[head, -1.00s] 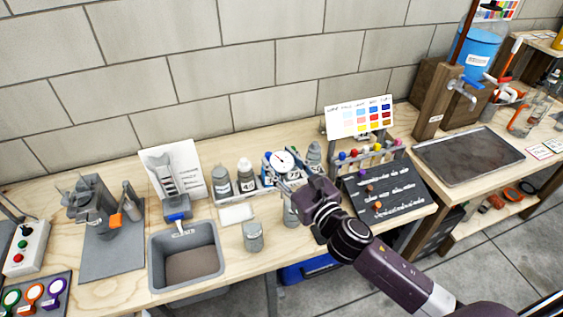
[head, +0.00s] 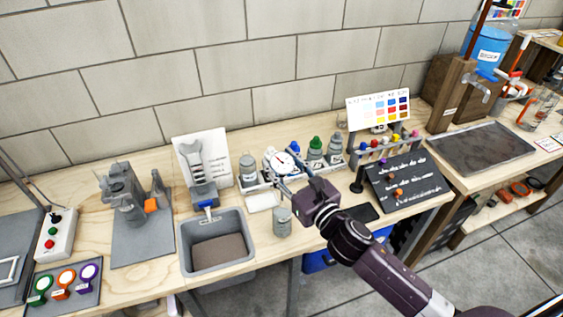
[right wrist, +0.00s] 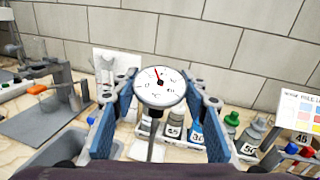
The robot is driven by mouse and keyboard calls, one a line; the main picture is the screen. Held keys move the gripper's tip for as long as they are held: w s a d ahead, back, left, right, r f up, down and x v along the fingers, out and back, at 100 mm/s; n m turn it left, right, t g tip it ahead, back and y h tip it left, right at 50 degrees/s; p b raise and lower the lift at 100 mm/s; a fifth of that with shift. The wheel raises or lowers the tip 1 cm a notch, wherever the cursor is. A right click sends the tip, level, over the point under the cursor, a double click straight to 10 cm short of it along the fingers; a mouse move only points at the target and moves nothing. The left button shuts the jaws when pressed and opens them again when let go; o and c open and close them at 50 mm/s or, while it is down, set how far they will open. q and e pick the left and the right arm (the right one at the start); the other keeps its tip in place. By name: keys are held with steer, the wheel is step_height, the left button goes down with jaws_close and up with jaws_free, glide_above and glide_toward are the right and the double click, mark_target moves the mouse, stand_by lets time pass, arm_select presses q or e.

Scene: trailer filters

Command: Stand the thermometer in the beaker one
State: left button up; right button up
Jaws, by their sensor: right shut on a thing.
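The thermometer (head: 282,162) has a round white dial with a dark rim and a red needle; in the right wrist view its dial (right wrist: 161,86) faces the camera, with a thin stem running down below. My right gripper (head: 297,182) is shut on it, with a blue-padded finger on each side. The dial is held above the bench, in front of the bottle rack in the head view. Clear glassware (head: 541,104) stands at the far right; I cannot tell whether beaker one is among it. My left gripper is not in view.
A rack of bottles (head: 315,150) is behind the gripper. A grey jar (head: 282,222) and a grey basin (head: 216,214) stand nearby. A dark sloped board (head: 406,182) lies right. A wide dark tray (head: 482,148) lies on the right-hand bench.

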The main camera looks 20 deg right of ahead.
steer(key=shift+f+b, duration=0.6)
steer(key=shift+f, duration=0.35)
steer(key=shift+f+b, duration=0.35)
arm_select(q)
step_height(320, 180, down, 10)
steer(key=b, duration=0.8)
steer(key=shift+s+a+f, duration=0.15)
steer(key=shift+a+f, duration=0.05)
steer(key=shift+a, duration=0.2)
arm_select(e)
step_height(320, 180, down, 10)
steer(key=shift+r, duration=0.2)
steer(key=o, duration=1.2)
steer(key=v, duration=1.2)
